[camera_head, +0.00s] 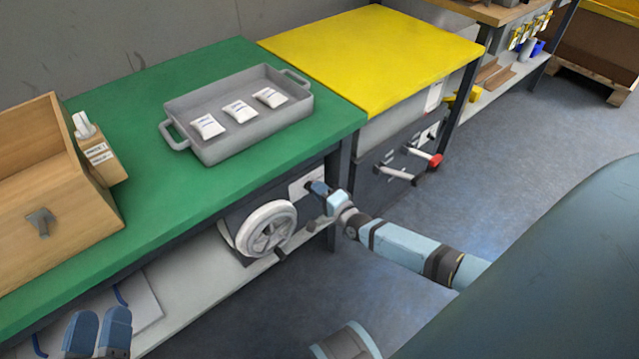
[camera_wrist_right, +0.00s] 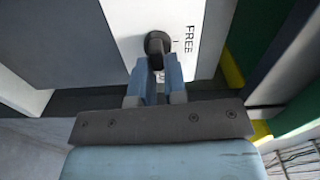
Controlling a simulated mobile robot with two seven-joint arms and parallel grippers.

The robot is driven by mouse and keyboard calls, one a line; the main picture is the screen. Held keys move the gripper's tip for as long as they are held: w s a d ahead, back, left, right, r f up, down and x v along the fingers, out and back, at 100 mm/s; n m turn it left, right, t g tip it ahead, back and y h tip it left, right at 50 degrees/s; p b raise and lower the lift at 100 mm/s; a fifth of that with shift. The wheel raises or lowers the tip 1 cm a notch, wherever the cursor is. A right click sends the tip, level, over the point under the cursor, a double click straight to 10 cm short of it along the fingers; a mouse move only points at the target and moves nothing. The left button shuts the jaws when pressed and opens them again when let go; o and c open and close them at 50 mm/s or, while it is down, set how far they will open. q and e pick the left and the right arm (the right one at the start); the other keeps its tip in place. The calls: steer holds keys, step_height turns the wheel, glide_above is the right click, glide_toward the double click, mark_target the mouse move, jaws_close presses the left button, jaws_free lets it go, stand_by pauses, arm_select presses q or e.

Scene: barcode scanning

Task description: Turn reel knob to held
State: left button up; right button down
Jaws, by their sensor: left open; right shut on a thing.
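The white reel (camera_head: 265,230) hangs on a dark unit under the green table in the head view. In the right wrist view, the dark round reel knob (camera_wrist_right: 157,42) sits on a white label plate (camera_wrist_right: 190,30) printed with "FREE". My right gripper (camera_wrist_right: 158,72) is shut on the knob, and its fingertips hide part of it. In the head view, my right gripper (camera_head: 316,188) is beside the reel, at the label under the table edge. The knob's pointer direction is not clear. My left gripper (camera_head: 98,330) is open and empty at the lower left.
The green table (camera_head: 170,80) carries a grey tray (camera_head: 240,145) with white packets, a wooden box (camera_head: 50,180) and a small card holder (camera_head: 105,165). A table leg (camera_head: 337,175) stands close to my right gripper. A yellow-topped cabinet (camera_head: 385,55) with a red-tipped handle (camera_head: 436,160) is beyond.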

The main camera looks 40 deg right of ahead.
arm_select(q)
steer(key=shift+w+f, duration=0.15)
arm_select(e)
steer(key=shift+f+m, duration=0.1)
steer(key=shift+m, duration=0.4)
arm_select(q)
steer(key=shift+f, duration=0.1)
arm_select(e)
steer(key=c, duration=1.2)
jaws_free()
arm_select(q)
steer(key=shift+s+f, duration=0.2)
arm_select(e)
steer(key=shift+o, duration=0.2)
arm_select(q)
steer(key=shift+a+r+t+y+p, duration=0.15)
steer(key=shift+a+r+y+p, duration=0.05)
steer(key=shift+r+p, duration=0.6)
steer(key=shift+a+r+t+y+p, duration=0.2)
steer(key=shift+r+p, duration=0.45)
steer(key=shift+p, duration=0.25)
arm_select(e)
steer(key=s+d, duration=0.1)
steer(key=s, duration=1.2)
steer(key=shift+s, duration=0.4)
